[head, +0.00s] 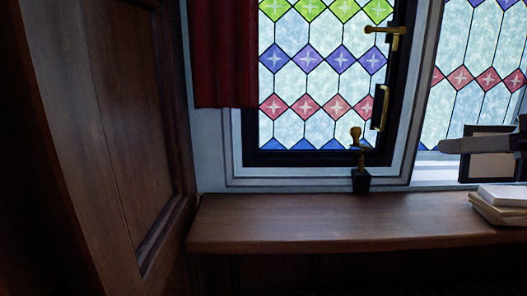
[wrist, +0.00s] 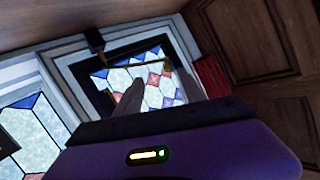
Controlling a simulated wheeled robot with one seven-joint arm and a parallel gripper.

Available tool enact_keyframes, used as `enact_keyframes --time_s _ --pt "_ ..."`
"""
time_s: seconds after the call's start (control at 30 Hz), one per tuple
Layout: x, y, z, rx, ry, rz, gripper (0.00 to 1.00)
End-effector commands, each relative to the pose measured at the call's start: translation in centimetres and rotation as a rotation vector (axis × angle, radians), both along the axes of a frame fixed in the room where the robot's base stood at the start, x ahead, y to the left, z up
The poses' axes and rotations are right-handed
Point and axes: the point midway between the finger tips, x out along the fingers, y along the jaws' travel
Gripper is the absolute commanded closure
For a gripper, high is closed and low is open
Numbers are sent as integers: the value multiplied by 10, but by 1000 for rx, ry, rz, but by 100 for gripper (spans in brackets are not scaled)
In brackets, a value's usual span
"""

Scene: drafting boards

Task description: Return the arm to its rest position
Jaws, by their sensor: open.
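My gripper reaches in from the right edge of the head view, where a pale grey finger (head: 460,146) points left in front of the window and the dark body is cut off by the frame edge. In the wrist view my gripper (wrist: 158,76) shows two pale grey fingers with a gap between them. It is open, and nothing shows between the fingers. They point toward the stained-glass window (wrist: 155,88), and the gripper's purple housing fills the bottom of that view. Most of my arm is out of view.
The wooden sill (head: 320,222) is mostly clear. A black block with a brass fitting (head: 361,182) stands at the window. White books (head: 500,205) and a dark-framed panel (head: 488,165) are near the gripper. Dark wood panelling (head: 120,130) and a red curtain (head: 223,55) are left.

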Motion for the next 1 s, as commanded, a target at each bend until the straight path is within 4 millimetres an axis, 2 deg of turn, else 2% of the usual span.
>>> enact_keyframes --time_s 0.37,0.5,0.63,0.77,0.87,1.0 --pt "23 -15 30 64 -97 -126 54" --pt "33 -27 48 86 -171 -215 54" --pt "42 -44 52 124 -237 -316 54" --pt "50 -59 42 172 -297 -424 54" --pt "54 -67 26 207 -338 -502 54" --pt "55 -77 -10 260 -390 -626 54"
